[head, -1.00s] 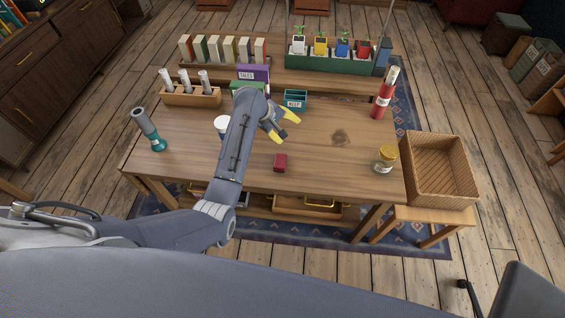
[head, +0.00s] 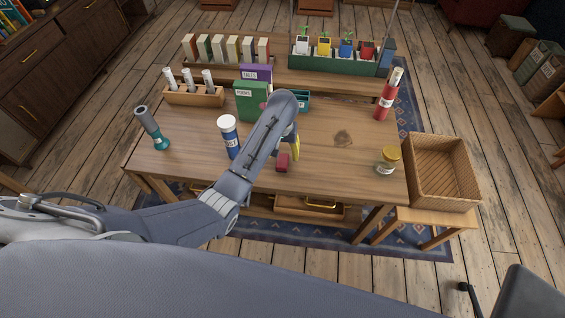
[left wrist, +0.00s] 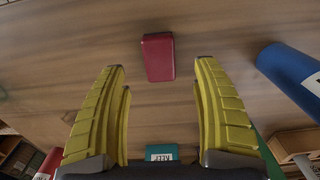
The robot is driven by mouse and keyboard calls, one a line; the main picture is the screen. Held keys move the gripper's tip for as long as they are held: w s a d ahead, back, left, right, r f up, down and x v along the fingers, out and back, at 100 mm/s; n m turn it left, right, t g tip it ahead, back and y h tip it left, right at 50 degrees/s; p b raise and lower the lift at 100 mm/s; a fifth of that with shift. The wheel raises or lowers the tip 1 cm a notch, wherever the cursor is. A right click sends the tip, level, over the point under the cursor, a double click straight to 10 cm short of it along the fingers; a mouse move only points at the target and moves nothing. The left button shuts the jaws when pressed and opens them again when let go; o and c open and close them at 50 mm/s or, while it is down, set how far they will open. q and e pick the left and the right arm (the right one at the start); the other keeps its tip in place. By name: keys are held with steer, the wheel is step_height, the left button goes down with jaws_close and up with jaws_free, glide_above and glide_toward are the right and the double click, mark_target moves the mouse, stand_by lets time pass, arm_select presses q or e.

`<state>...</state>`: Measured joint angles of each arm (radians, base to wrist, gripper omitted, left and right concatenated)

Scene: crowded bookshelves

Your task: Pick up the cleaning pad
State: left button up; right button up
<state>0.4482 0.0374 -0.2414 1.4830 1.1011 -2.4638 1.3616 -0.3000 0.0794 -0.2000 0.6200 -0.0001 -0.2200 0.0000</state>
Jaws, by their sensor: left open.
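The cleaning pad, a small dark-red block (head: 283,162), lies on the wooden table (head: 330,175) near its front edge. In the left wrist view the pad (left wrist: 158,57) lies just beyond the fingertips, between their lines and apart from both. My left gripper (head: 292,150) has yellow fingers and points down beside the pad; the arm partly hides it in the head view. In the left wrist view the gripper (left wrist: 160,62) is open, with nothing between its fingers. My right gripper is not in view.
A blue bottle with a white lid (head: 229,138) stands left of the arm. A green book (head: 250,100) and a teal KEEP box (head: 302,100) stand behind. A yellow-lidded jar (head: 387,160) and a red bottle (head: 386,100) stand at right. Table between pad and jar is clear.

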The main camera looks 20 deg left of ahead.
mark_target(282, 160)
arm_select(q)
steer(key=shift+f, duration=2.95)
steer(key=shift+c, duration=0.5)
steer(key=c, duration=1.2)
